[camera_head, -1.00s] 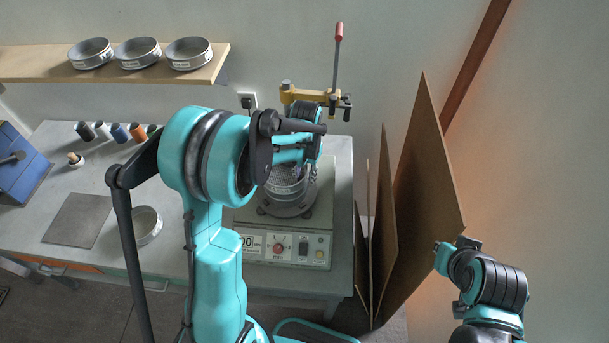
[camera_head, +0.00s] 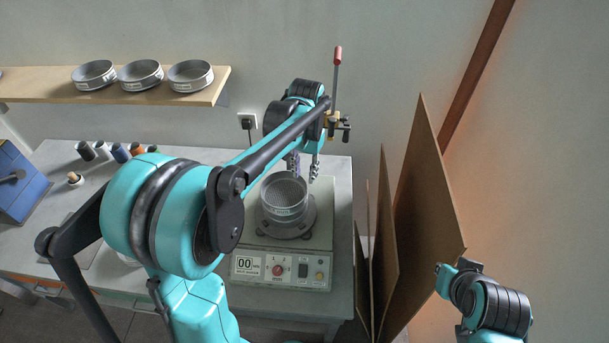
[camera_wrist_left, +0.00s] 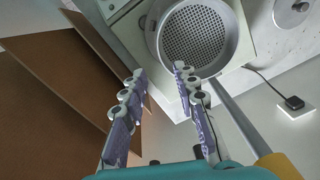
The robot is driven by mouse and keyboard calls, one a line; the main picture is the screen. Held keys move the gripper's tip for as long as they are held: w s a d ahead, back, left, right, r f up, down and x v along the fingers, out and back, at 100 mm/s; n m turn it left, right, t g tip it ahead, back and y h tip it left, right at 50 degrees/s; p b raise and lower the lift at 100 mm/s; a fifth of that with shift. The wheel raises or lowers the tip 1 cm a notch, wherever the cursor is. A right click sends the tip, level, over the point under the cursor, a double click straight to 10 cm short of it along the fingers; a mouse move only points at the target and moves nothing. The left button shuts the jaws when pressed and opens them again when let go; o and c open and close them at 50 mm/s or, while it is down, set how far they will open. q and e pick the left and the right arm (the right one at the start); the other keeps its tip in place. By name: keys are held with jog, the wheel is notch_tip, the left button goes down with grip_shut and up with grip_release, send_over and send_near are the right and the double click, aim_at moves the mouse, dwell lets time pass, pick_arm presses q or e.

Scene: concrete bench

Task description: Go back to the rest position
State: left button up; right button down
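My left gripper (camera_head: 303,168) is above and just behind the round metal sieve (camera_head: 284,204) on the sieve shaker (camera_head: 250,236). In the left wrist view its two fingers (camera_wrist_left: 159,72) stand apart with nothing between them, and the sieve with its perforated bottom (camera_wrist_left: 197,35) lies beyond the tips. The sieve sits upright on the shaker, apart from the fingers. My right arm shows at the lower right of the head view, but I cannot make out its gripper there.
Brown upright panels (camera_head: 421,215) stand right of the bench, close to the shaker. A wooden shelf (camera_head: 30,86) bears several sieves. A blue box (camera_head: 22,173) stands at the left.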

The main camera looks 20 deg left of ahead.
dwell(0.4)
pick_arm(q)
jog(key=s+d+f+n+t+b, duration=0.1)
jog(key=s+f+t+b, duration=0.6)
jog(key=s+f+b, duration=0.7)
jog(key=s+d+b, duration=0.1)
jog(key=s+b, duration=0.1)
jog(key=s, duration=0.2)
